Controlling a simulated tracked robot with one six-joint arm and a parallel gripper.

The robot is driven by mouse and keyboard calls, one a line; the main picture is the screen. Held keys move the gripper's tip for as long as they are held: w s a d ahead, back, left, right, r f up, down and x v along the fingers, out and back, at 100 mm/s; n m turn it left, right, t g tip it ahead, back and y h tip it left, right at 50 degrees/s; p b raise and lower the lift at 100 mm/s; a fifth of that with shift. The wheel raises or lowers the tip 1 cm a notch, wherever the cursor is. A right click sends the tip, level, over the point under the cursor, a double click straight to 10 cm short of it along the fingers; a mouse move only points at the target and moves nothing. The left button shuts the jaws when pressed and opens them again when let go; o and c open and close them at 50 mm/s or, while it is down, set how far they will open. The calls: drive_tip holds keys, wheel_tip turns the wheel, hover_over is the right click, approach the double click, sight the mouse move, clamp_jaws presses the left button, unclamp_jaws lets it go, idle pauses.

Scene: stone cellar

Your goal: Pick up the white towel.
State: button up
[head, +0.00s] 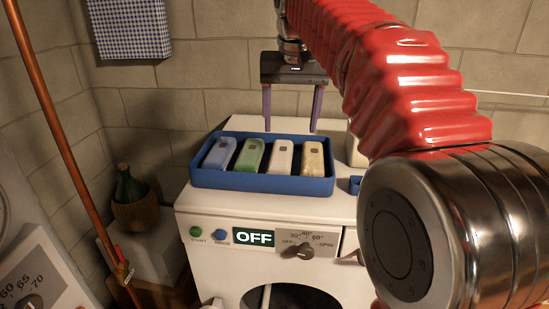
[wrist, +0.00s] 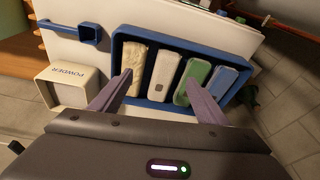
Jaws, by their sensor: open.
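The white towel (head: 280,157) is a folded bundle with a small square tag. It lies in a blue tray (head: 262,184) on a white washing machine, between the green towel (head: 250,155) and the cream towel (head: 313,159). My gripper (head: 291,126) is open and empty, pointing down above the back of the tray. In the wrist view my gripper (wrist: 160,78) has the white towel (wrist: 162,77) showing between its fingers, with the cream towel (wrist: 142,70) beside it. The fingers look apart from the towels. The right finger overlaps the lower end of the green towel in that view.
A blue towel (head: 219,153) lies at the tray's left end. A powder box (wrist: 68,86) and a blue scoop (wrist: 88,33) stand beside the tray. A bottle in a basket (head: 133,200) and a copper pipe (head: 62,130) are at left. A checked cloth (head: 130,28) hangs on the wall.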

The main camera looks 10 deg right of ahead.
drive_tip(key=w+m+g, duration=0.1)
drive_tip(key=w, duration=0.7)
drive_tip(key=shift+w+a+f, duration=0.2)
drive_tip(key=shift+w+f, duration=0.1)
drive_tip(key=shift+f, duration=0.1)
hover_over(281, 152)
drive_tip(key=shift+s+a+f, duration=0.1)
drive_tip(key=shift+s+f, duration=0.05)
drive_tip(key=shift+f, duration=1.9)
drive_tip(key=shift+s+f, duration=0.15)
drive_tip(key=shift+f, duration=1.9)
drive_tip(key=shift+w+f, duration=0.15)
drive_tip(key=shift+f, duration=1.25)
drive_tip(key=shift+w+f, duration=0.15)
drive_tip(key=shift+f, duration=1.2)
drive_tip(key=shift+c, duration=0.5)
drive_tip(key=c, duration=1.1)
